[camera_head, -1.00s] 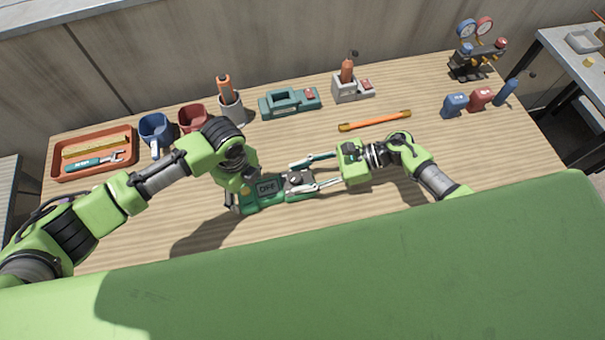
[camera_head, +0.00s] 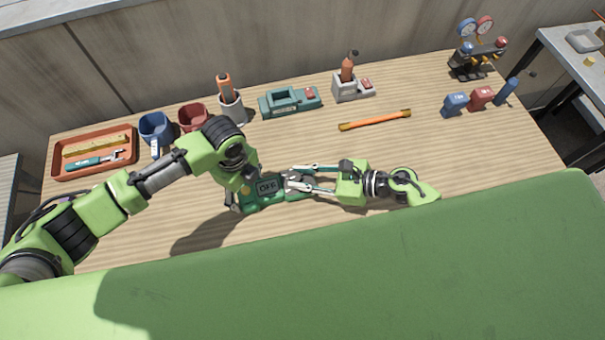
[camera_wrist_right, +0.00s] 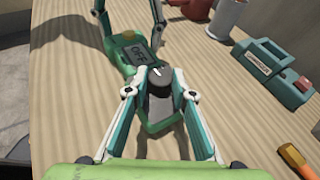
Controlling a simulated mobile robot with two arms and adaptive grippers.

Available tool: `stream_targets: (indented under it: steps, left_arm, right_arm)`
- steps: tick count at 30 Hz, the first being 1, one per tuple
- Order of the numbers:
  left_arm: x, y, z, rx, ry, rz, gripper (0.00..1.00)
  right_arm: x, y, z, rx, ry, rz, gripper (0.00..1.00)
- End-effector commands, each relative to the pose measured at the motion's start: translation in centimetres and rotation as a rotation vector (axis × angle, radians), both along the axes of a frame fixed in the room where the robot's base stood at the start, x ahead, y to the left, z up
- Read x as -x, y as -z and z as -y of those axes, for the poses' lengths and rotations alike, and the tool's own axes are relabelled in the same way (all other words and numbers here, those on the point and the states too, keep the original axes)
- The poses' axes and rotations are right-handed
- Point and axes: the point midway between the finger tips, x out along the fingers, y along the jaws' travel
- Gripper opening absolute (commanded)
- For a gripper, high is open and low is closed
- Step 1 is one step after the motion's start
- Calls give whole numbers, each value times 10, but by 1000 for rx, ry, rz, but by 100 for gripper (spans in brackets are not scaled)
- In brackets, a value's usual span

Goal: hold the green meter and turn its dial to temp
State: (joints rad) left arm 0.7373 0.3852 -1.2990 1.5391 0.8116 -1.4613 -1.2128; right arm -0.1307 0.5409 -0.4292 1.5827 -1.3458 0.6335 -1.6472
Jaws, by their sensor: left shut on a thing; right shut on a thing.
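The green meter (camera_head: 262,199) lies on the wooden table in front of me, and its screen reads OFF. It also shows in the right wrist view (camera_wrist_right: 133,50). My left gripper (camera_head: 240,200) is shut on the meter's screen end, partly hidden by its own wrist in the head view. The dial (camera_wrist_right: 160,82) is a dark round knob with a white pointer mark. My right gripper (camera_head: 296,182) is shut on the dial, one finger on each side of it, as the right wrist view (camera_wrist_right: 160,88) shows.
Behind the meter stand a teal holder (camera_head: 290,103), a grey cup (camera_head: 231,108), a blue mug (camera_head: 155,128) and a red mug (camera_head: 192,117). An orange rod (camera_head: 375,120) lies behind my right gripper. An orange tray (camera_head: 94,153) is at the left.

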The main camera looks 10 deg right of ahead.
Motion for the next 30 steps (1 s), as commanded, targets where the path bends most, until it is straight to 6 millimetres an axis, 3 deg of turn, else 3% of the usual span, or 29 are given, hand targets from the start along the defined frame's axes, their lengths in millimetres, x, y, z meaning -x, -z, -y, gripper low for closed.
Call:
stream_targets:
  steps: [15, 30]
  left_arm:
    - [4, 3, 0, -1, 0, -10, 29]
    - [5, 3, 1, 1, -1, -11, 29]
  right_arm:
    - [8, -2, -14, -23, 402, -4, 2]
    - [10, 0, -13, -11, 645, -6, 2]
